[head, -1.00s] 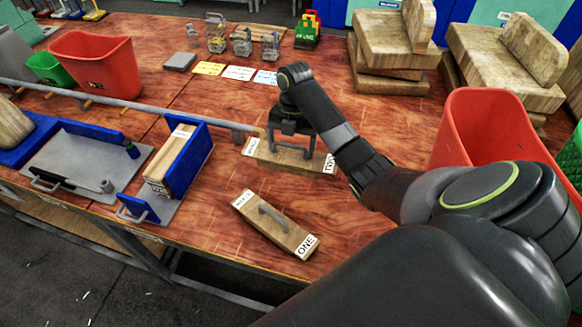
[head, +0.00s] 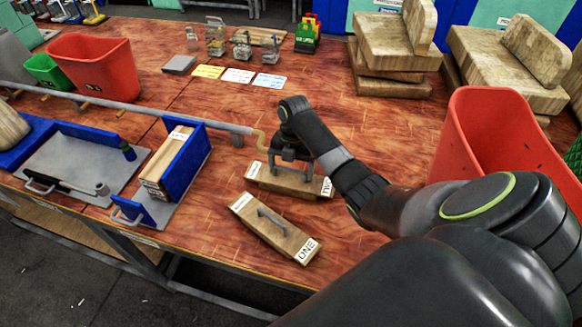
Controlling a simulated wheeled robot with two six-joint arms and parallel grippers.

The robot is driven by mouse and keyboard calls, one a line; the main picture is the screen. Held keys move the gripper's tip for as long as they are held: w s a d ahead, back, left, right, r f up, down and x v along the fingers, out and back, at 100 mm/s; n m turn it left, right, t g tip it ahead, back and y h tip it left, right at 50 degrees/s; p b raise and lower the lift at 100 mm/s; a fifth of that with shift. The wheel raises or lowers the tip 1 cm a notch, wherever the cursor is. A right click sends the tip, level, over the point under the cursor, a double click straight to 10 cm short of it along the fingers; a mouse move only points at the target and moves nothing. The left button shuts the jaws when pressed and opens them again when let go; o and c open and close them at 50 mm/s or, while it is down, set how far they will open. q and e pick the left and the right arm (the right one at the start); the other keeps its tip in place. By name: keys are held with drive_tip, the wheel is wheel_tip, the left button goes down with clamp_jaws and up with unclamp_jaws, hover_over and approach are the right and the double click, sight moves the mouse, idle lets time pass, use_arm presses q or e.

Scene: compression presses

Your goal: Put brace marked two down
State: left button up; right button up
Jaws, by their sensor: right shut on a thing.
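The brace marked two (head: 287,182) is a wooden block with white labels at its ends, at the middle of the table. My right gripper (head: 288,165) is over it, shut on its handle. The brace looks to be at or very near the table top; I cannot tell whether it touches. The brace marked ONE (head: 272,228) lies in front of it, with a grey handle on top and apart from my gripper. My left gripper is not in view.
A long grey bar (head: 170,112) ends just left of my right gripper. A blue and grey press (head: 180,160) stands to the left. A red bin (head: 495,135) stands at right, and stacked wooden blocks (head: 395,55) are behind.

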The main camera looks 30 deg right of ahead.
drive_tip(key=o, duration=1.2)
drive_tip(key=shift+f, duration=0.1)
drive_tip(key=shift+c, duration=0.2)
drive_tip(key=shift+r, duration=0.5)
drive_tip(key=r, duration=0.5)
drive_tip(key=shift+w+d+r, duration=0.35)
drive_tip(key=shift+d, duration=0.05)
drive_tip(key=shift+w+d+r+p, duration=0.15)
drive_tip(key=shift+r+p, duration=0.9)
drive_tip(key=shift+r, duration=0.35)
drive_tip(key=shift+w+d+r+p, duration=0.1)
drive_tip(key=shift+d+r+p, duration=0.05)
drive_tip(key=shift+r+p, duration=1.05)
